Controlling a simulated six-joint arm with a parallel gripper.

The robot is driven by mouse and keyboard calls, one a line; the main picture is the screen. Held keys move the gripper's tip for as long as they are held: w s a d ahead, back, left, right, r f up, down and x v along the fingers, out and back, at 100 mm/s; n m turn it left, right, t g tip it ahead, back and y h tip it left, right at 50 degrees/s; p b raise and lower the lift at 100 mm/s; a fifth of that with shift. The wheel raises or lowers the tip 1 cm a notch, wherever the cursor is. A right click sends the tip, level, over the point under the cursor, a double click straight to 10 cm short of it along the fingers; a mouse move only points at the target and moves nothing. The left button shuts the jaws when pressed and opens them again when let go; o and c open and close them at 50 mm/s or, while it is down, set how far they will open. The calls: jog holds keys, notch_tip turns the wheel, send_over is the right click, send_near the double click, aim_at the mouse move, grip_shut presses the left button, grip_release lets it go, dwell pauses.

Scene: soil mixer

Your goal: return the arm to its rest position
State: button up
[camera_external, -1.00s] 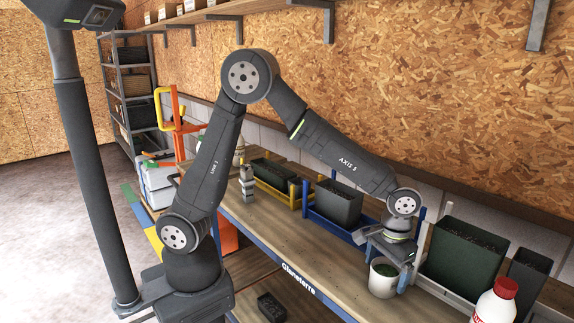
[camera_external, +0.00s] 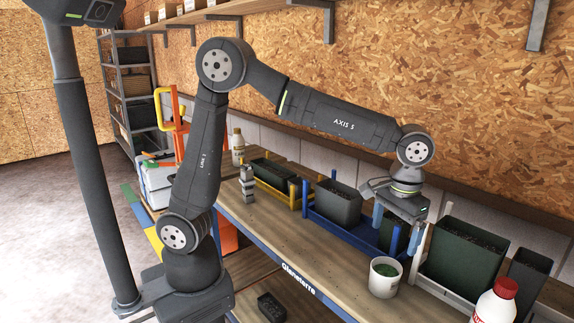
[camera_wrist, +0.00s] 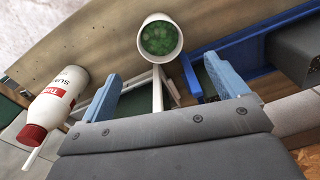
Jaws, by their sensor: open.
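My gripper (camera_external: 397,229) hangs above the workbench (camera_external: 262,232), fingers pointing down. Its two blue fingers are apart with nothing between them, as the wrist view also shows (camera_wrist: 164,88). A white cup with green contents (camera_external: 384,279) stands upright on the bench, below and apart from the gripper. The cup also shows in the wrist view (camera_wrist: 160,58), beyond the fingertips. My arm is bent, with its elbow high and its forearm stretched to the right over the bench.
A dark planter in a blue rack (camera_external: 338,203) stands behind the cup. A larger dark planter (camera_external: 463,262) and a white bottle with a red cap (camera_external: 495,303) stand to the right. A wall shelf (camera_external: 262,8) runs above. The bench left of the cup is mostly clear.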

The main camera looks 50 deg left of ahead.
send_near(385, 271)
jog(key=s+f, duration=0.1)
jog(key=f, duration=0.1)
jog(key=s+f, duration=0.1)
jog(key=f, duration=0.1)
jog(key=s+d+f, duration=0.1)
jog(key=f, duration=0.2)
jog(key=shift+d, duration=0.15)
jog(key=shift+r, duration=2.15)
